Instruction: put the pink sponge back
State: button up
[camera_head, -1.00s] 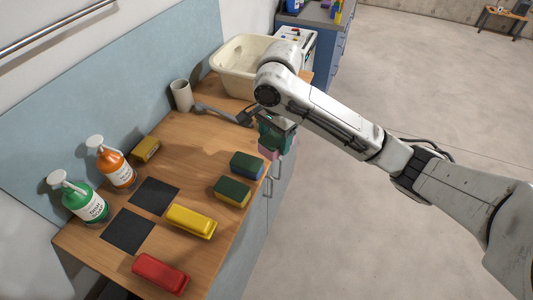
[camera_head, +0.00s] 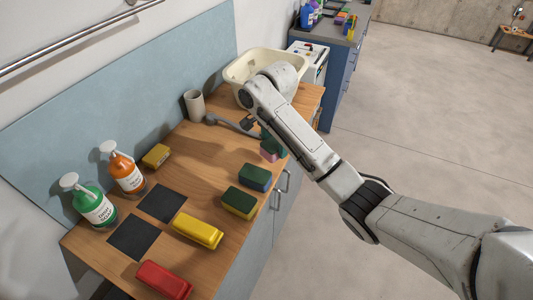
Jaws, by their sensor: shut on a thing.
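The pink sponge (camera_head: 269,155) has a dark green top and is at the far end of a row of sponges, near the right edge of the wooden counter (camera_head: 205,165). My gripper (camera_head: 266,139) is at the sponge, shut on it, and largely hidden behind my arm. The sponge's far side is also hidden. I cannot tell whether its underside touches the counter.
A blue sponge (camera_head: 255,178) and a yellow sponge (camera_head: 239,203), both green-topped, stand nearer. Yellow (camera_head: 198,231) and red (camera_head: 164,280) blocks, dark mats (camera_head: 162,203), soap bottles (camera_head: 94,207), a cup (camera_head: 194,105) and a cream basin (camera_head: 236,68) share the counter.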

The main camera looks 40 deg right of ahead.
jog(key=w+f+b, duration=0.1)
jog(key=b, duration=0.1)
jog(key=f+b, duration=0.1)
jog(key=w+f+b, duration=0.1)
jog(key=f+b, duration=0.1)
jog(key=shift+w+d+b, duration=0.3)
jog(key=shift+w+d, duration=0.05)
jog(key=shift+w+d+f+b, duration=0.25)
jog(key=shift+w+f+b, duration=0.55)
jog(key=shift+w+b, duration=0.1)
jog(key=shift+w+d+f, duration=0.1)
jog(key=shift+w+f, duration=0.1)
jog(key=shift+f, duration=1.55)
jog(key=shift+f, duration=0.1)
jog(key=o, duration=0.9)
jog(key=shift+r+p, duration=3.1)
jog(key=shift+r, duration=3)
